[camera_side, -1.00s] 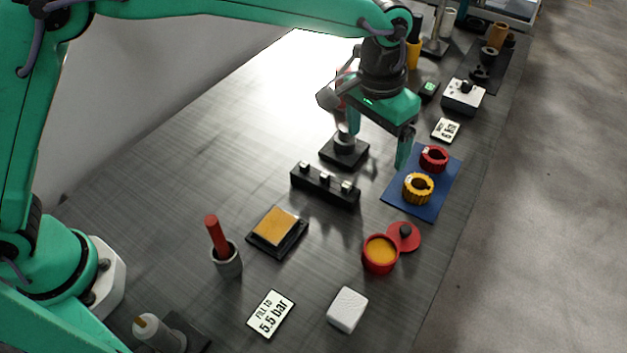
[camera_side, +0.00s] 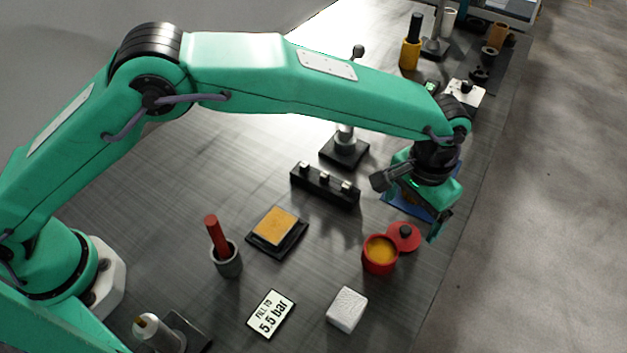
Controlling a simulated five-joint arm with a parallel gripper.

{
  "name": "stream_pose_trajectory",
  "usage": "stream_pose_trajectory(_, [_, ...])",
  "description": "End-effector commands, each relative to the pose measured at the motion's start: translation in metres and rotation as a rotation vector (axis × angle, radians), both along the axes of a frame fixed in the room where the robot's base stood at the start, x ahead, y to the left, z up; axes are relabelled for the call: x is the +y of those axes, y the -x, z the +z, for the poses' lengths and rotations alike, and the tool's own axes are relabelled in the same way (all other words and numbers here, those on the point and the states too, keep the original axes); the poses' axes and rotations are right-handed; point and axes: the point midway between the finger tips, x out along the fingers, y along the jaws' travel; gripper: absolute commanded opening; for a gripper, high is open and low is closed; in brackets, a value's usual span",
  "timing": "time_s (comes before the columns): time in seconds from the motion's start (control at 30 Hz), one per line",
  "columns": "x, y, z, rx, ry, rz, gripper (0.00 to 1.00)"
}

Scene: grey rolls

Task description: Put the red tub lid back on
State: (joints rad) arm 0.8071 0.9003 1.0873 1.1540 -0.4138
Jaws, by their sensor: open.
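The red tub (camera_side: 379,262) stands open on the table, with orange-yellow contents showing inside. Its red lid (camera_side: 411,243), with a dark knob on top, is just behind and to the right of the tub, apparently leaning on or touching its rim; I cannot tell which. My gripper (camera_side: 420,222) is above and close to the lid, pointing down, one finger to the lid's right. It is open and holds nothing that I can see. The other finger is mostly hidden.
A blue mat (camera_side: 408,204) behind is largely covered by my gripper. A white block (camera_side: 347,309), a label card (camera_side: 271,313), an orange pad (camera_side: 276,227) and a grey cup with a red-handled tool (camera_side: 226,260) stand nearby. A black rack (camera_side: 325,186) lies left. The table's right edge is close.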

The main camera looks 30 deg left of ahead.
Motion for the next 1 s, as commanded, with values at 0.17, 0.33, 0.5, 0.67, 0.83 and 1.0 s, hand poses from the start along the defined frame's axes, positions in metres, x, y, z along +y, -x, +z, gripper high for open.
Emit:
stream_pose_trajectory(0.17, [0.0, 0.0, -0.01, 0.001, 0.0, 0.0, 0.87])
stream_pose_trajectory(0.33, [0.0, 0.0, -0.011, 0.0, 0.0, 0.0, 0.87])
stream_pose_trajectory(0.5, [0.0, 0.0, -0.022, 0.001, -0.002, 0.0, 0.87])
stream_pose_trajectory(0.67, [-0.001, 0.001, -0.041, 0.001, -0.002, 0.0, 0.87])
stream_pose_trajectory(0.83, [-0.001, 0.001, -0.057, 0.001, -0.002, 0.0, 0.87])
stream_pose_trajectory(1.0, [-0.002, 0.0, -0.062, 0.0, 0.0, 0.0, 0.87])
